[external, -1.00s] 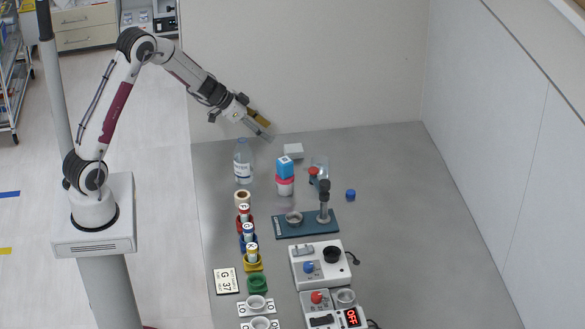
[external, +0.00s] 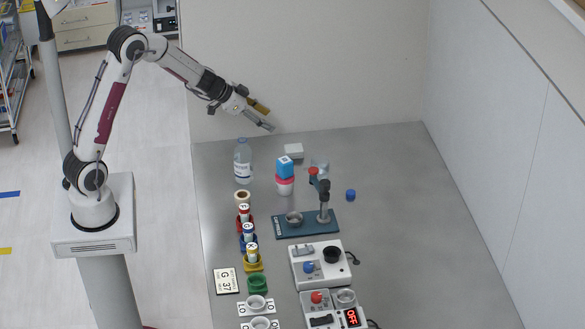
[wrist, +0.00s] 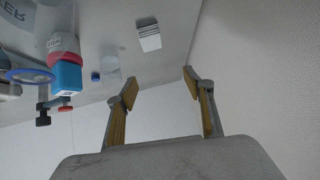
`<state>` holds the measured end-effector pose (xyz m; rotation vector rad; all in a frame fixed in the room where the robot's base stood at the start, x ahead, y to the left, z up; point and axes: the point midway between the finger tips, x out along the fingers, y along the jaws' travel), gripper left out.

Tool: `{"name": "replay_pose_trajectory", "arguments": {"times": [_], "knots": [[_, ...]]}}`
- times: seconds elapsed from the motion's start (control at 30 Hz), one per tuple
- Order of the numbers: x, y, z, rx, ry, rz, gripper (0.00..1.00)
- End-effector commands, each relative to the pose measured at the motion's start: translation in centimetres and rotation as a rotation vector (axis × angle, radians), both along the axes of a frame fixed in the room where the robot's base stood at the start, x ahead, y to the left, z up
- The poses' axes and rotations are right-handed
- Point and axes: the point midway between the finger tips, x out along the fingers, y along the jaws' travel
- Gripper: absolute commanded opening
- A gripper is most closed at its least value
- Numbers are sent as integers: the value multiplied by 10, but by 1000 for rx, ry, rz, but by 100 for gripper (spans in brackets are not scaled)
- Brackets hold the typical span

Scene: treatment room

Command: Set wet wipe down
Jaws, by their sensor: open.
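A small white block (external: 293,150) lies at the back of the grey table near the wall; it may be the wet wipe, but I cannot tell for sure. It also shows in the wrist view (wrist: 149,36), with thin lines on its side, apart from my fingers. My gripper (external: 268,117) is in the air above the table's back edge, up and left of the block. In the wrist view my gripper (wrist: 160,78) has its two yellow-lined fingers spread, with nothing between them.
A water bottle (external: 243,162) stands at the back left. A blue cube (external: 285,167) sits on a pink and white jar (external: 285,187). A stand (external: 324,205), a blue cap (external: 350,195) and several devices are nearer the front. The table's right side is clear.

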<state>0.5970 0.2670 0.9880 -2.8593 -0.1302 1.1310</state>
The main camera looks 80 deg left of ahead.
Motion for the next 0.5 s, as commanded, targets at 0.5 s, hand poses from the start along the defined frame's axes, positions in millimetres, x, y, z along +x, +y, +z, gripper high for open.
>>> {"name": "replay_pose_trajectory", "arguments": {"times": [0.5], "knots": [[-46, -35, 110, 163, -29, 152, 52]]}}
